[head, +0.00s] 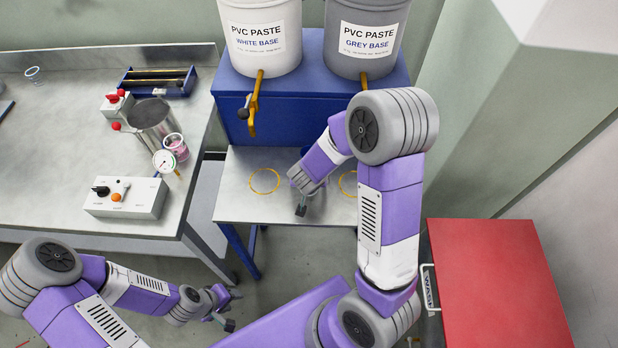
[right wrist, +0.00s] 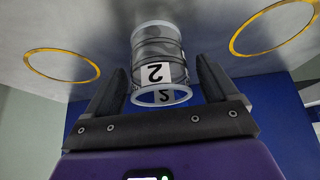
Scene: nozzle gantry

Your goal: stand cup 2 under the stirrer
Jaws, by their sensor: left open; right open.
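Cup 2 (right wrist: 158,58) is a clear cup with a white label reading 2 and grey patches, on the steel shelf in the right wrist view. That view shows it upside down. My right gripper (right wrist: 160,88) is open, with one finger on each side of the cup and a visible gap to each. In the head view my right gripper (head: 303,203) is over the shelf between two yellow rings, and I cannot make out cup 2 there. My left gripper (head: 222,306) is open and empty, low in front of the bench. I cannot identify a stirrer for sure.
Two PVC paste buckets (head: 261,40) with yellow taps stand on a blue stand (head: 300,95) behind the shelf (head: 235,200). On the left bench are a metal pot (head: 150,120), a pink-filled cup (head: 176,147), a gauge and a control box (head: 125,197). A red-topped cabinet (head: 500,285) is at right.

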